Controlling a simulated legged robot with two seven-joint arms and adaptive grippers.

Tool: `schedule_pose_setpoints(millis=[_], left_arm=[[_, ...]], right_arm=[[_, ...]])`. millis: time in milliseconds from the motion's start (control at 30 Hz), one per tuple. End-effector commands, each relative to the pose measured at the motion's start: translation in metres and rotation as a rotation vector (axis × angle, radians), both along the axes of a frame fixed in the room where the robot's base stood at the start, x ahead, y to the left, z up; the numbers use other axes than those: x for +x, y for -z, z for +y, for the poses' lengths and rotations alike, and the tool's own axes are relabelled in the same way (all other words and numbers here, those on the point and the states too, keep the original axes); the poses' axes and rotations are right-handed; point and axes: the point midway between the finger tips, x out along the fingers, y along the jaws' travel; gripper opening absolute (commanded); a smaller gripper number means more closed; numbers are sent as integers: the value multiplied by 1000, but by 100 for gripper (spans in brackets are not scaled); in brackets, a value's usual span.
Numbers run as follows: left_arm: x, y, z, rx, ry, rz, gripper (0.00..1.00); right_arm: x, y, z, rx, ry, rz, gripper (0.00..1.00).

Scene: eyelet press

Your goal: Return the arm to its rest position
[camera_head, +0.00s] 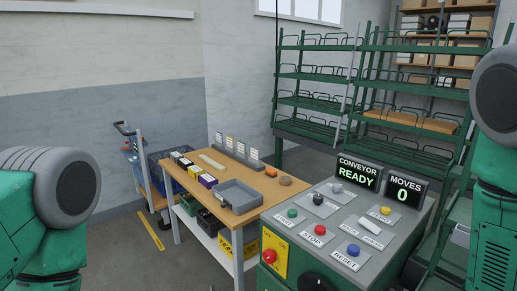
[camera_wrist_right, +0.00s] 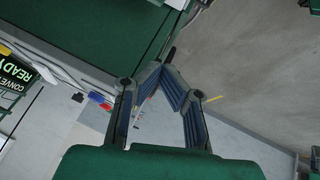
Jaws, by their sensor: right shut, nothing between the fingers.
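My right gripper (camera_wrist_right: 161,68) shows in the right wrist view. Its two blue-grey fingers lean together and meet at the tips, with nothing between them. In the head view only green and grey links of my right arm (camera_head: 494,160) show at the right edge, beside the control console (camera_head: 398,228); the gripper itself is out of that picture. Links of my left arm (camera_head: 50,215) show at the left edge, and my left gripper is in neither view.
The console has coloured buttons, a READY display (camera_head: 358,173) and a MOVES display (camera_head: 404,190) reading 0. A wooden workbench (camera_head: 236,222) holds a grey tray (camera_head: 238,195) and small boxes. Green racks (camera_head: 318,85) stand behind.

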Motion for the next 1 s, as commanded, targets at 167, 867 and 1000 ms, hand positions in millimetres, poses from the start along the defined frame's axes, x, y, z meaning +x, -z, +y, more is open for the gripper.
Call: schedule_pose_setpoints(millis=[167, 867, 1000], left_arm=[[-1, 35, -1, 0, 1, 1, 0], [-1, 113, -1, 0, 1, 1, 0], [-1, 112, -1, 0, 1, 1, 0]], right_arm=[[-50, 78, 8, 47, 174, 151, 0], [-242, 234, 23, 56, 769, 607, 0], [-241, 234, 24, 55, 768, 605, 0]])
